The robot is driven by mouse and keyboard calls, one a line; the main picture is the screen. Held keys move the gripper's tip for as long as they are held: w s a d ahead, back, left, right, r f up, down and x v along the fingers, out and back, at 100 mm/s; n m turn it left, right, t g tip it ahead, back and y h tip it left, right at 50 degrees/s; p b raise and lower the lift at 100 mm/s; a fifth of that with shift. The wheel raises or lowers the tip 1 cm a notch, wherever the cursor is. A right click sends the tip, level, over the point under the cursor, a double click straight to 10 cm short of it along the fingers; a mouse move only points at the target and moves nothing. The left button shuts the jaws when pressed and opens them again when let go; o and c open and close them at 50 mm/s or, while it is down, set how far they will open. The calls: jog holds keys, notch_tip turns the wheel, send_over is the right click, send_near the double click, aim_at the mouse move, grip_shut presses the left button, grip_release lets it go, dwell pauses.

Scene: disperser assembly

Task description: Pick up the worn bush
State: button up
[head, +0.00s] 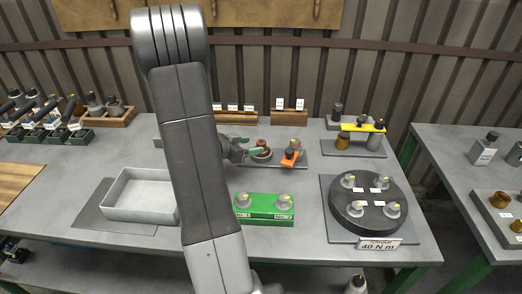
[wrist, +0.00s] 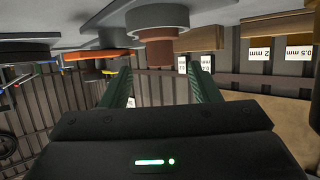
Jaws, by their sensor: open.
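A brown bush (head: 263,144) stands on a round seat on a dark plate at the back middle of the bench. In the wrist view, which is upside down, the brown bush (wrist: 159,53) hangs below a wide grey-green disc (wrist: 157,17). My gripper (head: 252,150) comes in from the left, level with the bush and close to it. Its two green fingers are apart in the wrist view (wrist: 161,68), with the bush lying ahead between their tips. Nothing is held. I cannot tell whether a finger touches the bush, and no wear marks can be made out.
An orange piece (head: 290,158) with a dark knob stands just right of the bush. Wooden racks with white labels (head: 289,116) stand behind. In front are a green block (head: 264,217), a grey tray (head: 143,212) and a dark round turntable (head: 369,222).

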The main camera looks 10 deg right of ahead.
aim_at(258, 145)
jog(key=shift+x, duration=3)
jog(key=shift+a+f, duration=0.1)
jog(key=shift+a, duration=0.05)
grip_shut()
